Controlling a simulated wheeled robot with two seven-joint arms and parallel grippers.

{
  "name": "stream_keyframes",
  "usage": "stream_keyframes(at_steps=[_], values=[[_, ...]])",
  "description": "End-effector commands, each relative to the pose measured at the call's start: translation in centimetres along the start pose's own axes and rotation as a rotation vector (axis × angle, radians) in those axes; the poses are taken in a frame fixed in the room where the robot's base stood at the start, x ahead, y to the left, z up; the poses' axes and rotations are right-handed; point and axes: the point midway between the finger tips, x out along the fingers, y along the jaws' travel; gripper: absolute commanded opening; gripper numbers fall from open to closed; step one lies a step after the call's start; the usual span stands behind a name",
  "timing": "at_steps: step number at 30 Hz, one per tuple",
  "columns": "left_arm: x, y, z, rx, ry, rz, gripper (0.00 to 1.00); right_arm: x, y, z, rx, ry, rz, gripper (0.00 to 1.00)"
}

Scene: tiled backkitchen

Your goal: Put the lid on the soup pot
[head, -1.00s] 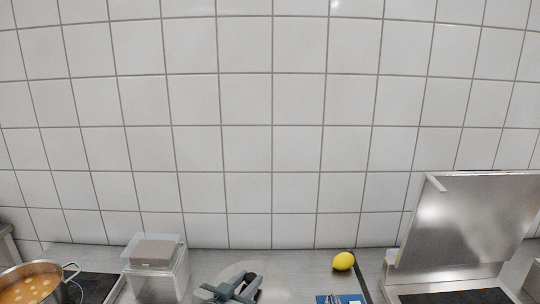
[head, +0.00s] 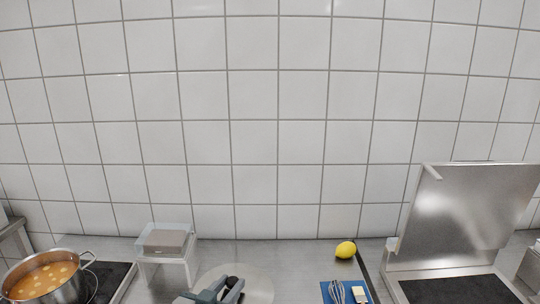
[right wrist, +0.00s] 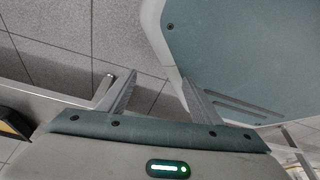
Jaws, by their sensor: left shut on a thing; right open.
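The soup pot (head: 52,277) stands at the far left in the head view, open, with orange soup and pale pieces in it. The round metal lid (head: 257,284) is at the bottom middle of the head view, right of the pot and apart from it. My left gripper (head: 226,288) is over the lid and shut on it, near its dark knob; the exact grip is partly hidden. Whether the lid touches the counter I cannot tell. My right gripper (right wrist: 155,95) is open and empty in the right wrist view, with tiled floor beyond its fingers.
A clear container with a grey-brown block (head: 166,241) stands between pot and lid. A yellow lemon (head: 346,249) and a blue mat (head: 346,292) with utensils lie to the right. A metal appliance with raised cover (head: 462,215) stands at far right. The pot is on a dark hob (head: 112,278).

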Motion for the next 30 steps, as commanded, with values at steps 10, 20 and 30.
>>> stream_keyframes(at_steps=[10,20,30], values=[[-7.1,-5.3,0.5,-0.056,0.0,-0.175,0.0,-0.2,-0.1,0.8,0.001,-0.009,-0.001,0.59],[-11.0,-8.0,0.8,-0.087,-0.001,-0.273,0.0,-0.1,-0.1,0.6,0.001,-0.007,-0.001,0.59],[-10.9,-8.0,0.8,-0.087,-0.001,-0.272,0.0,0.2,0.1,-0.8,0.0,0.008,0.001,0.59]])
